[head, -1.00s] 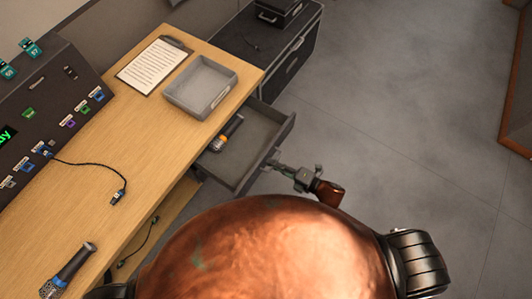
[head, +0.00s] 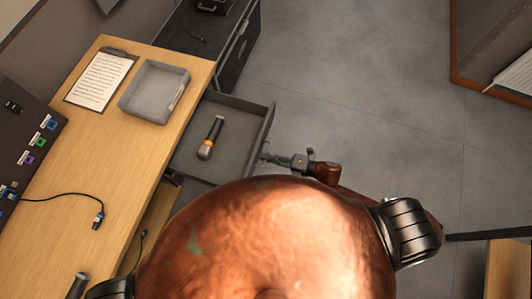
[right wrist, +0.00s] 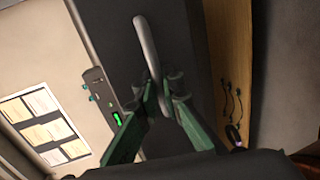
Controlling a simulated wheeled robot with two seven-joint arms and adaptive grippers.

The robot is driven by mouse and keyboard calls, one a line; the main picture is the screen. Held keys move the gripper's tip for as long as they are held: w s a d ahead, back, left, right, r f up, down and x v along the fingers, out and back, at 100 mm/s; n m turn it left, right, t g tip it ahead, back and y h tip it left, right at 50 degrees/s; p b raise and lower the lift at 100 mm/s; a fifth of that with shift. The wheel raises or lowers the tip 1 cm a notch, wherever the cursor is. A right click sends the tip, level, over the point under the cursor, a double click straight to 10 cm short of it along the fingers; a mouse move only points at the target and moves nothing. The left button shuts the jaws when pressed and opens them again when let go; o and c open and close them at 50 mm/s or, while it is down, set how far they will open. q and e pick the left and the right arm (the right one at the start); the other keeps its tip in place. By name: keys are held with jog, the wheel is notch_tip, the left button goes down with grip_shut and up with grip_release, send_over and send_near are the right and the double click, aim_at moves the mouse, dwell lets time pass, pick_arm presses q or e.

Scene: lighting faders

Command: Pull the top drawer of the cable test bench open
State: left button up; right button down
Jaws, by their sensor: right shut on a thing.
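The top drawer (head: 232,117) of the cable test bench (head: 153,95) stands pulled out from the bench's edge, its grey inside showing. A dark handheld tool with an orange band (head: 211,137) lies in it. My right gripper (head: 270,157) is at the outer side of the drawer front. In the right wrist view its green fingers (right wrist: 164,92) are closed around the pale bar handle (right wrist: 147,42) on the dark drawer front (right wrist: 110,30). My left gripper is not in view.
A grey tray (head: 133,104) and a clipboard (head: 100,82) lie on the bench top. A dark panel with coloured ports (head: 25,140) and a cable (head: 60,196) are at the left. A dark cabinet (head: 236,50) stands beyond the drawer. Open floor (head: 350,90) lies to the right.

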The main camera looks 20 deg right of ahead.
jog(key=c, duration=2.3)
grip_release()
jog(key=shift+c, duration=0.2)
jog(key=v, duration=1.2)
jog(key=w+d+f+m+t+h, duration=0.1)
jog(key=w+d+f+m+h, duration=0.2)
jog(key=d+f, duration=0.4)
jog(key=w+d+f+m+t+h, duration=0.1)
jog(key=d+f+m+h, duration=0.4)
jog(key=f, duration=0.3)
jog(key=s+d+f+m+g+h, duration=0.15)
jog(key=s+d+f+m, duration=0.25)
jog(key=f, duration=0.4)
jog(key=s+d+f+m+g+h, duration=0.1)
jog(key=s+d+f+m+h, duration=0.15)
jog(key=d+f+m, duration=0.35)
jog(key=s+a+f+m+g+h, duration=0.15)
jog(key=s+f+m+g, duration=0.3)
jog(key=s+f, duration=0.95)
jog(key=s+a+f+m+g, duration=0.1)
jog(key=s+a+f+m, duration=0.1)
jog(key=s, duration=0.6)
jog(key=s+a+f+m+g, duration=0.2)
jog(key=s+a+m, duration=0.1)
jog(key=s, duration=0.6)
jog(key=shift+s+a+f, duration=0.25)
jog(key=shift+a+f, duration=0.15)
jog(key=shift+a, duration=0.45)
